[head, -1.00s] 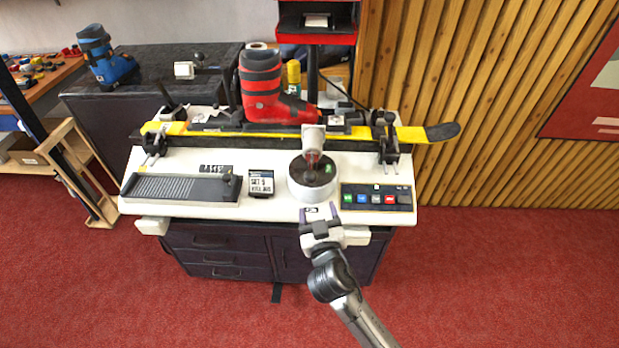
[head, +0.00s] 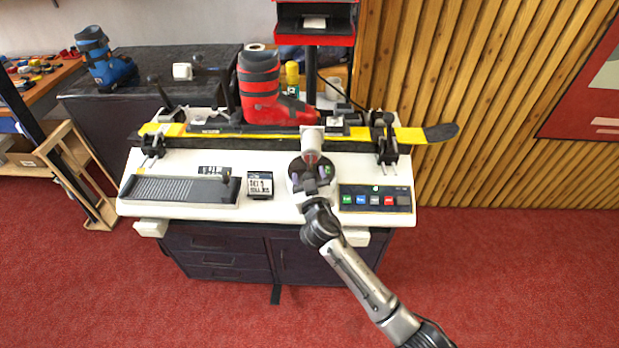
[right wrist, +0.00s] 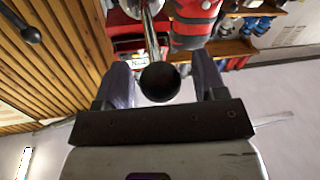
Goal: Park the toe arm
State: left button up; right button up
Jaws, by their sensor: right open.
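A white cylindrical head with a reddish stem (head: 311,141) stands over a round dial base (head: 297,180) at the front middle of the bench, before the red boot (head: 260,90). I cannot tell for sure which part is the toe arm. My right gripper (head: 318,184) is at this dial, partly covering it. In the right wrist view, a black ball knob (right wrist: 160,82) on a shiny rod (right wrist: 150,35) shows between the open fingers of the right gripper (right wrist: 165,88). Contact with the knob cannot be told. My left gripper is out of view.
A yellow ski (head: 410,135) lies along the bench under the boot, between black clamps (head: 387,145). A button panel (head: 376,198) is right of the dial. A small sign (head: 260,185) and ribbed tray (head: 180,189) are left of it.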

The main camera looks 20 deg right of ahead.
grip_shut()
dwell(0.6)
